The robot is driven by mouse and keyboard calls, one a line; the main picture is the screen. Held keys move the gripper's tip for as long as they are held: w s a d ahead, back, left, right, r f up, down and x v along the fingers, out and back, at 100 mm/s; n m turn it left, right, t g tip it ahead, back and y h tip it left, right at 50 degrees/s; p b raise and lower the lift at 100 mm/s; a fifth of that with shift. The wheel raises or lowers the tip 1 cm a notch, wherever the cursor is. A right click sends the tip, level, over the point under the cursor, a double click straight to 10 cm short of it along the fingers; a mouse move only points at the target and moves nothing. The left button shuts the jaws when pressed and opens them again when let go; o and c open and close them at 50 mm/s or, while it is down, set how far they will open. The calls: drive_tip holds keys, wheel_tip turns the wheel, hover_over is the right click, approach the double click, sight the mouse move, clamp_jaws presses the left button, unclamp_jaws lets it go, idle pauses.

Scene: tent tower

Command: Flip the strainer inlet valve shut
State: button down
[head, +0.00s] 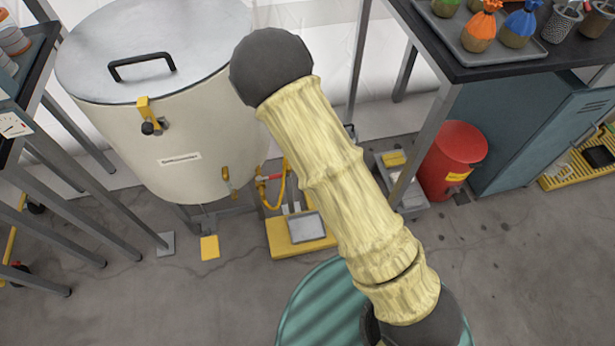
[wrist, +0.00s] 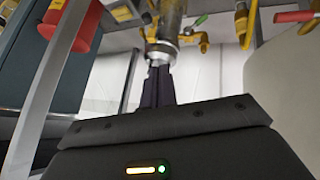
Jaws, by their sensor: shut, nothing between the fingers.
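In the wrist view my gripper (wrist: 160,74) is shut and empty, its dark fingers together and pointing at a metal pipe fitting (wrist: 164,46). The fingertips look very close to the fitting; I cannot tell whether they touch. Yellow valve parts (wrist: 190,38) show beside the fitting. A yellow pipe piece (wrist: 245,22) and a red handle (wrist: 293,16) lie further right. I cannot tell for sure which part is the strainer inlet valve. In the head view yellow pipework with a red part (head: 272,178) shows beside the vat; my arm hides the gripper there.
A large cream vat (head: 185,135) with a grey lid stands at left. A yellow-based scale (head: 300,235) sits on the floor. A red bin (head: 452,160) is at right, under a dark bench (head: 490,68). A teal round drum (head: 320,305) is close in front.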

drive_tip(key=w+a+f+n+t+y+b, duration=0.1)
drive_tip(key=a+f+n+t+b, duration=0.2)
drive_tip(key=f+b, duration=0.4)
drive_tip(key=w+a+f+n+t+y+b, duration=0.1)
drive_tip(key=a+f+b, duration=0.4)
drive_tip(key=f, duration=0.7)
drive_tip(key=w+n+t+b, duration=0.1)
drive_tip(key=n+t+b, duration=0.1)
drive_tip(key=shift+n+t, duration=0.3)
drive_tip(key=shift+t, duration=0.1)
drive_tip(key=shift+a, duration=0.15)
drive_tip(key=b+x, duration=0.4)
drive_tip(key=x, duration=0.6)
